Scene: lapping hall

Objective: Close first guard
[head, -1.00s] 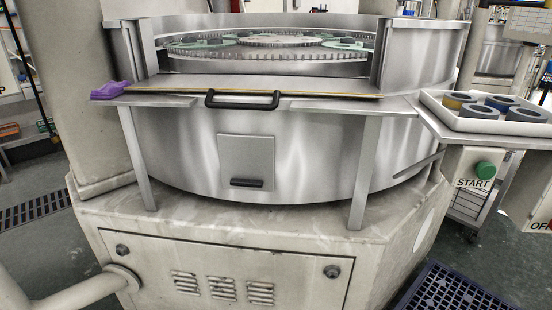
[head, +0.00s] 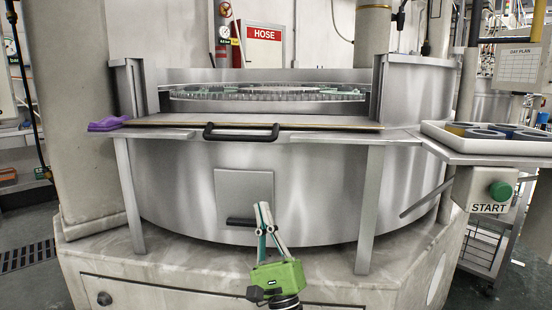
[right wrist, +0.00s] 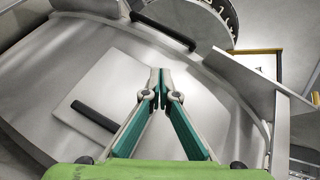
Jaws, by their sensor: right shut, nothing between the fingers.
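The guard (head: 330,132) is a flat metal panel with a brass-coloured edge, lying nearly level in front of the machine's opening. Its black bar handle (head: 241,132) is at the front edge and also shows at the top of the right wrist view (right wrist: 163,27). My right gripper (head: 264,204), with a green body, is shut and empty. It is below the guard handle, in front of the drum wall beside the small hatch's handle. In the right wrist view its fingertips (right wrist: 159,72) meet, apart from the guard handle. My left gripper is not in view.
A small square hatch (head: 243,190) with a black handle is on the drum (head: 320,190). A purple object (head: 108,124) lies at the guard's left end. A white tray (head: 436,132) with several rings and a START button box (head: 488,190) stand at right. Toothed rings show inside the opening.

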